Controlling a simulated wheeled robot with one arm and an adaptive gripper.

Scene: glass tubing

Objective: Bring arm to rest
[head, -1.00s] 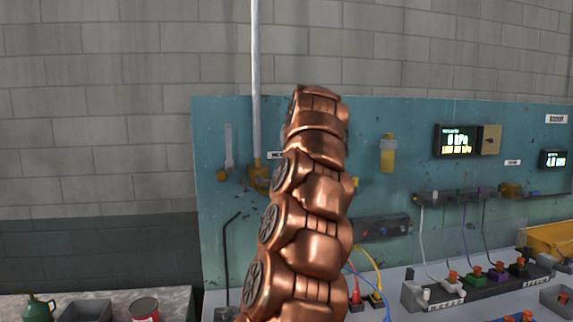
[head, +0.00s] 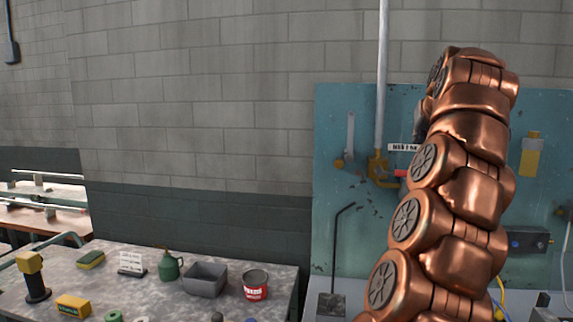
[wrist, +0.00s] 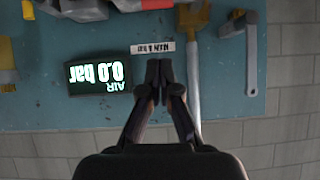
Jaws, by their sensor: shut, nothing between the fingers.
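My copper-coloured arm (head: 462,190) stands tall at the right of the head view, bent upward in front of the teal panel. My gripper (wrist: 162,90) shows in the wrist view with its dark fingertips together and nothing between them. It points toward the panel (wrist: 50,117), near a small white label and a yellow pipe fitting. I cannot tell how far it is from the panel. In the head view the gripper is mostly hidden behind the arm.
A lit display (wrist: 99,76) reading 0.0 bar appears upside down in the wrist view. A vertical pipe (head: 382,80) runs up the wall. The bench (head: 215,305) at left holds a red can (head: 255,285), a grey bin (head: 205,280) and a green oil can (head: 168,266).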

